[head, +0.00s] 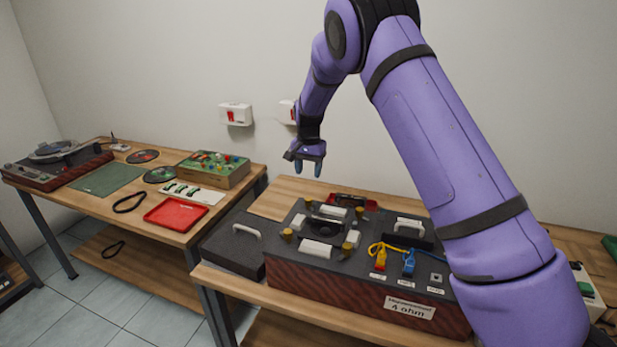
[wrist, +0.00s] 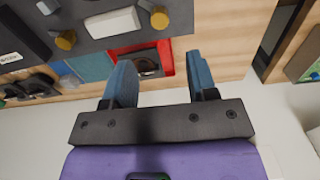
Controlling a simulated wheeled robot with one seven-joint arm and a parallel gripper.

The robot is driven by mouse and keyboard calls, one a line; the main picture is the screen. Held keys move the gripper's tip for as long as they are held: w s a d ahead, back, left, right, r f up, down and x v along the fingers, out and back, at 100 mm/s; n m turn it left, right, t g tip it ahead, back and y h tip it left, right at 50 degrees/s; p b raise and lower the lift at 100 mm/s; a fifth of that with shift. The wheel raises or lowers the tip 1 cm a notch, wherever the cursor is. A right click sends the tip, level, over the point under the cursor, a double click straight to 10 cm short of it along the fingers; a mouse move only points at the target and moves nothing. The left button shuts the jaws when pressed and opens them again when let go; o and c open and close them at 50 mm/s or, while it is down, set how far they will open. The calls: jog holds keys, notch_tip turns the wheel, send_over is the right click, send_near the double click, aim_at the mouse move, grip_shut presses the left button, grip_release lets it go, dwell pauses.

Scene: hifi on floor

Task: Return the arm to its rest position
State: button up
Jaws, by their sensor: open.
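My purple arm (head: 440,130) reaches in from the right in the head view and bends down at its far end. My gripper (head: 307,168) hangs above the back left part of the nearer table, pointing down. In the wrist view its two blue fingers (wrist: 160,85) are spread apart with nothing between them. Below and beyond the fingers in that view is a red tray (wrist: 165,60) with a dark round item in it.
A dark-topped apparatus box (head: 290,272) with knobs, white blocks and yellow and blue plugs stands on the nearer table (head: 260,295). The left table holds a red tray (head: 176,214), a green panel box (head: 214,168) and discs. White boxes (head: 235,115) hang on the wall behind.

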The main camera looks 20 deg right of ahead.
jog(key=s+d+r+n+t+y, duration=0.1)
jog(key=s+d+r+n, duration=0.1)
jog(key=s+r, duration=0.9)
jog(key=s+d+r+n+t, duration=0.1)
jog(key=s+d+r, duration=0.2)
jog(key=s+r, duration=0.75)
jog(key=s+d+r+n+t, duration=0.1)
jog(key=s+r+n, duration=0.1)
jog(key=s, duration=1.1)
jog(key=s+r+n+t+h, duration=0.1)
jog(key=s+n+t, duration=0.1)
jog(key=s, duration=1.2)
jog(key=shift+d+r, duration=0.35)
jog(key=shift+d, duration=0.05)
